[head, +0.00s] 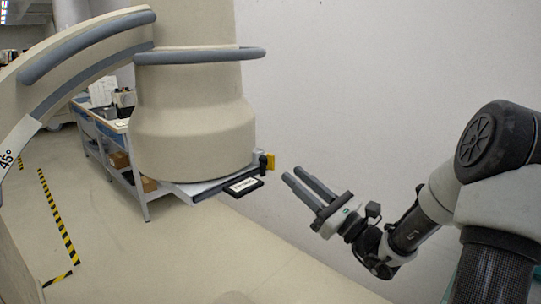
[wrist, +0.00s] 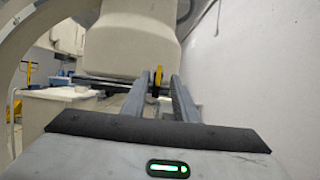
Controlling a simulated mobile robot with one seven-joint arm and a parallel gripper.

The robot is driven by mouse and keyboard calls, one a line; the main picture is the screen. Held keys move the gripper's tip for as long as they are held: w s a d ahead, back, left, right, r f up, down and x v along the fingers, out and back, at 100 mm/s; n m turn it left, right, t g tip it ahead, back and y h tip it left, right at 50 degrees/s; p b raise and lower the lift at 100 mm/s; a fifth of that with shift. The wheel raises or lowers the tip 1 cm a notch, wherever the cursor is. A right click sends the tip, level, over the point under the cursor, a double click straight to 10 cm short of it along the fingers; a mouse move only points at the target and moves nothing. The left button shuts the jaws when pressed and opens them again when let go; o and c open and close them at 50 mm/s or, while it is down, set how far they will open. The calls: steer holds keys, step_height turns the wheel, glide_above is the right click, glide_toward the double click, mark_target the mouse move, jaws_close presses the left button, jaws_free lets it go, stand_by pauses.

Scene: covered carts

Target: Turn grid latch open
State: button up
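A small black latch-like part (head: 263,163) with a yellow piece (head: 271,162) sits at the right end of a flat grey tray (head: 200,190) under the large beige cylinder head; I take it to be the grid latch. The yellow piece (wrist: 157,79) also shows in the wrist view, between my fingers and beyond them. My gripper (head: 296,178) is to the right of the latch, pointing at it, apart from it. Its two long grey fingers are parallel with an empty gap between them. How the latch is turned is too small to tell.
The beige cylinder head (head: 193,130) with a grey ring rail and a curved arm (head: 75,60) hangs above the tray. A black plate with a white label (head: 243,186) juts from the tray. A shelved cart (head: 115,150) stands behind. The pale wall (head: 400,70) is close on the right.

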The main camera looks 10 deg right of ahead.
mark_target(274, 158)
steer(key=x, duration=1)
steer(key=shift+c, duration=0.3)
jaws_close()
